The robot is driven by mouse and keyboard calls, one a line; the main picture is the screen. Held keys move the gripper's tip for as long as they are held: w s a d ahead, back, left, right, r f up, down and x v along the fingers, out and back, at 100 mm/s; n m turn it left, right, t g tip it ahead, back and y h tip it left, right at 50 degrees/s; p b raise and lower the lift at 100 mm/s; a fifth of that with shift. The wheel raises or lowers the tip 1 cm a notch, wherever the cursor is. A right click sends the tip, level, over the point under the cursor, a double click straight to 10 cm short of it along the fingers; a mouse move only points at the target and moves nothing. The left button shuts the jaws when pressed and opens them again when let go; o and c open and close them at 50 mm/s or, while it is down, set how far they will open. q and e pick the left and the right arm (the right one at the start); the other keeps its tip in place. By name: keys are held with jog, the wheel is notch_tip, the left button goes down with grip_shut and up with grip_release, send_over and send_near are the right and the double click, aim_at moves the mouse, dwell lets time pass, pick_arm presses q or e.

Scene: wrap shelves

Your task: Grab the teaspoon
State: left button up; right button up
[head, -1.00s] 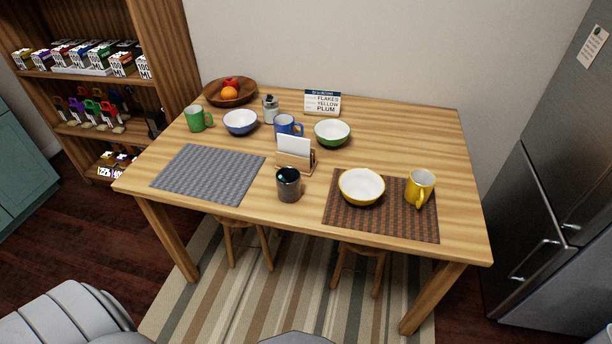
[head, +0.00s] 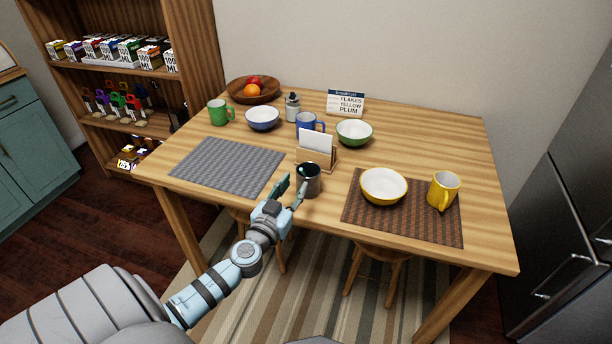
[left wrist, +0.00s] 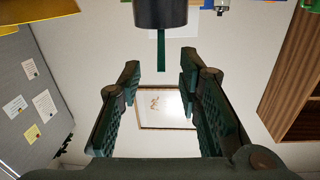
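The dark cup (head: 308,184) stands near the table's front edge, between the two mats. A thin dark-green handle (left wrist: 161,50), apparently the teaspoon's, sticks out of the cup in the left wrist view, which is upside down; the cup (left wrist: 160,14) is at its top edge. My left gripper (head: 292,190) is in front of the cup in the head view. Its fingers (left wrist: 160,80) are open and empty, one on each side of the handle's line, and apart from it. The spoon's bowl end cannot be made out. My right gripper is not in view.
A wooden holder with white cards (head: 316,143) stands just behind the cup. A yellow bowl (head: 384,184) and yellow mug (head: 443,190) are on the brown mat (head: 400,226) to the right. The grey mat (head: 228,166) at left is bare.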

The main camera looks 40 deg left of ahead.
aim_at(303, 175)
pick_arm(q)
jog(key=x, duration=0.2)
jog(key=f+x, duration=0.1)
jog(key=x, duration=0.2)
jog(key=b+x, duration=0.1)
jog(key=x, duration=0.2)
jog(key=shift+w+a+f, duration=0.1)
jog(key=shift+a+f, duration=0.05)
grip_shut()
